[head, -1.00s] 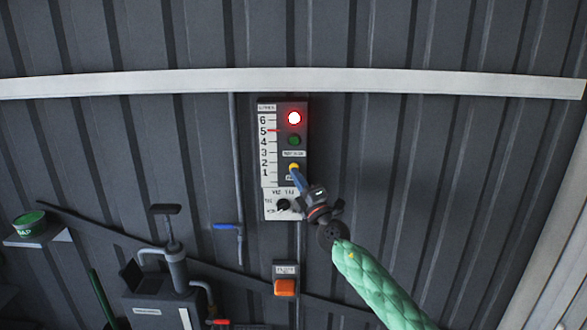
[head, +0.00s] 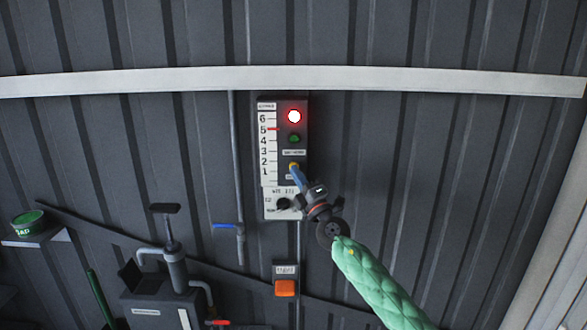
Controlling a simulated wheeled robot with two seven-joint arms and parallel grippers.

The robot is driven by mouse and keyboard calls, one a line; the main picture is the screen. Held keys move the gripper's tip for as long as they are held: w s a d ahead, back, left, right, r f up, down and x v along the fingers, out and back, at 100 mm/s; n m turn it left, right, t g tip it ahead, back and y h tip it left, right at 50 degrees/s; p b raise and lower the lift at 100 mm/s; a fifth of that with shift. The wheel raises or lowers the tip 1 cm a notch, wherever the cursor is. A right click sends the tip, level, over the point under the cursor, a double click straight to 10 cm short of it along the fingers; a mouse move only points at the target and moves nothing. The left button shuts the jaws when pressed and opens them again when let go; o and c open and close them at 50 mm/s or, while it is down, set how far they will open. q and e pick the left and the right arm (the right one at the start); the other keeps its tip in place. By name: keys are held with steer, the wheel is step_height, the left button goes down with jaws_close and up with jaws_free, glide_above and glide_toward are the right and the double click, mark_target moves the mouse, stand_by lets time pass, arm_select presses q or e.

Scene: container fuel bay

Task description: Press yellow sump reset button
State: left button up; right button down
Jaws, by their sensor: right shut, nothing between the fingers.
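The yellow button (head: 293,166) sits low on a dark panel (head: 302,104) on the corrugated wall, beside a white scale numbered 1 to 6. Above it on the panel, a red lamp (head: 294,117) is lit and a green lamp (head: 294,139) looks unlit. My right gripper (head: 295,172) is shut and empty. Its blue fingertips reach up to the yellow button's lower edge and partly cover it. I cannot tell whether they touch it or whether it is pushed in. My left gripper is not in view.
A white plate with a black knob (head: 284,203) is just below the panel, close to my right wrist. An orange button (head: 285,287) is lower down. Wall right of the panel is clear.

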steer(key=shift+w+b, duration=0.35)
steer(key=shift+b, duration=0.05)
stand_by(0.6)
steer(key=shift+s, duration=0.15)
steer(key=shift+s+p, duration=0.45)
steer(key=shift+s, duration=0.25)
steer(key=s+p, duration=0.2)
steer(key=s, duration=0.4)
steer(key=shift+p, duration=0.4)
steer(key=shift+w+d, duration=0.1)
stand_by(0.5)
